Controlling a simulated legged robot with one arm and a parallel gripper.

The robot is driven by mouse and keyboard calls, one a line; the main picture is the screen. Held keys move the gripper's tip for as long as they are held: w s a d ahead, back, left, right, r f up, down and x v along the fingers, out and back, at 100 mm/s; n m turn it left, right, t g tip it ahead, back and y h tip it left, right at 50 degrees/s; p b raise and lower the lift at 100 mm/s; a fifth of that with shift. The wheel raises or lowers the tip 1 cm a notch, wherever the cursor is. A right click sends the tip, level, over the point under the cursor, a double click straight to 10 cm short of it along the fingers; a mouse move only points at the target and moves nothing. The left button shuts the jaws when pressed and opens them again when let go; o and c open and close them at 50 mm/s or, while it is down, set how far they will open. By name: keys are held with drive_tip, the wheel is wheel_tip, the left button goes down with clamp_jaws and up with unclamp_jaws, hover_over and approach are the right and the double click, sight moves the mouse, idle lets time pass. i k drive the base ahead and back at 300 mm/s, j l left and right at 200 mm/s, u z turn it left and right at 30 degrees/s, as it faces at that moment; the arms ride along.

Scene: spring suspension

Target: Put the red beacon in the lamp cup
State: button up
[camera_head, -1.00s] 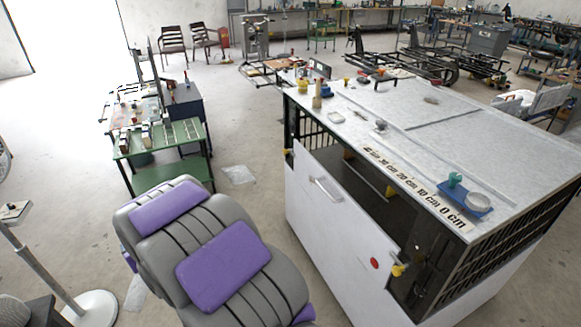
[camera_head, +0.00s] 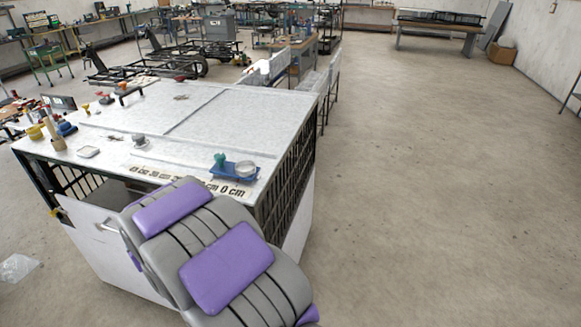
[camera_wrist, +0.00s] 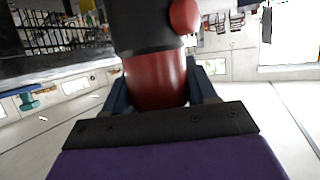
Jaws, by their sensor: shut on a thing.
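In the wrist view my gripper (camera_wrist: 160,95) is shut on the red beacon (camera_wrist: 155,82), a dark red cylinder with a wide black band and a round red part beyond it. The dark blue fingers sit on both sides of it. My gripper and the beacon do not show in the head view, where my grey and purple arm covers the lower middle. I cannot tell which thing is the lamp cup. A blue tray (camera_head: 230,174) on the white cabinet top holds a teal piece (camera_head: 220,160) and a pale round dish (camera_head: 246,169).
The white-topped cabinet (camera_head: 200,110) stands ahead and left, partly behind my arm. A yellow piece (camera_head: 35,132), a grey knob (camera_head: 139,140) and a printed cm scale (camera_head: 230,190) are on its top. Open floor (camera_head: 430,180) lies to the right.

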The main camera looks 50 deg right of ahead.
sight(246, 169)
drive_tip(key=k+l+z, duration=0.1)
drive_tip(key=z, duration=0.35)
drive_tip(key=l+z, duration=0.15)
drive_tip(key=z, duration=0.25)
drive_tip(key=k, duration=0.05)
